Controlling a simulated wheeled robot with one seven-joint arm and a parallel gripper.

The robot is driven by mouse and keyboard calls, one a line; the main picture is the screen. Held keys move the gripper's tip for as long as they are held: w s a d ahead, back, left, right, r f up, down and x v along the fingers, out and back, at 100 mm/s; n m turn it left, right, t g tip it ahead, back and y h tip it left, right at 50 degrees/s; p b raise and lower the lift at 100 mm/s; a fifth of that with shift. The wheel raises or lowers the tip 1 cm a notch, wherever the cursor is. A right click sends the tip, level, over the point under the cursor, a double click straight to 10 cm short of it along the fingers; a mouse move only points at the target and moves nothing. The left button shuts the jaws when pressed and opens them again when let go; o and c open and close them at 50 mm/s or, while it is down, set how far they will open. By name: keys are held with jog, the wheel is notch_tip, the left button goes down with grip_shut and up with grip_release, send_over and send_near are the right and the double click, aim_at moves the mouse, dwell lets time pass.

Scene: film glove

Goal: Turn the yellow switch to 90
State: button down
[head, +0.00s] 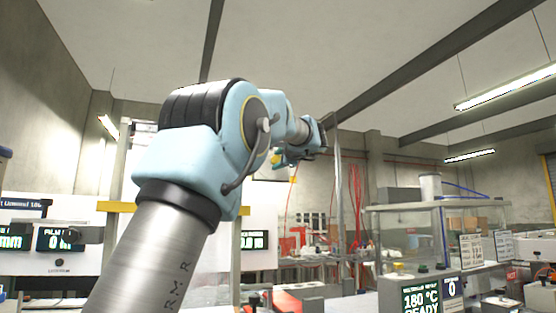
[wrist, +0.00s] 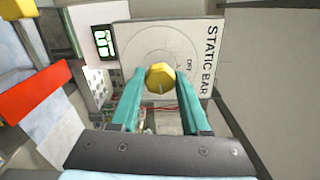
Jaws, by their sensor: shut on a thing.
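The yellow switch (wrist: 160,77) is a faceted knob on a white round dial of a panel (wrist: 205,55) marked "STATIC BAR" in the wrist view. The word "OFF" is printed on the dial beside the knob. My gripper (wrist: 160,84) has its two teal fingers on either side of the knob and is shut on it. The lower part of the dial is hidden behind my gripper. In the head view my arm reaches up and away, and the knob cannot be made out with certainty there.
A small green-lit display (wrist: 104,42) sits left of the dial. A red block (wrist: 35,92) and another yellow part (wrist: 18,8) are at the left. In the head view, a clear-walled enclosure (head: 408,232) and a "180 °C READY" display (head: 422,297) stand at the right.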

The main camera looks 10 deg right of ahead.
jog(key=shift+m, duration=0.6)
jog(key=shift+c, duration=1.9)
grip_release()
jog(key=shift+s, duration=0.1)
jog(key=s+d+b, duration=0.1)
jog(key=s+b, duration=0.3)
jog(key=s, duration=0.6)
jog(key=shift+s+d+b, duration=0.25)
jog(key=shift+b, duration=0.1)
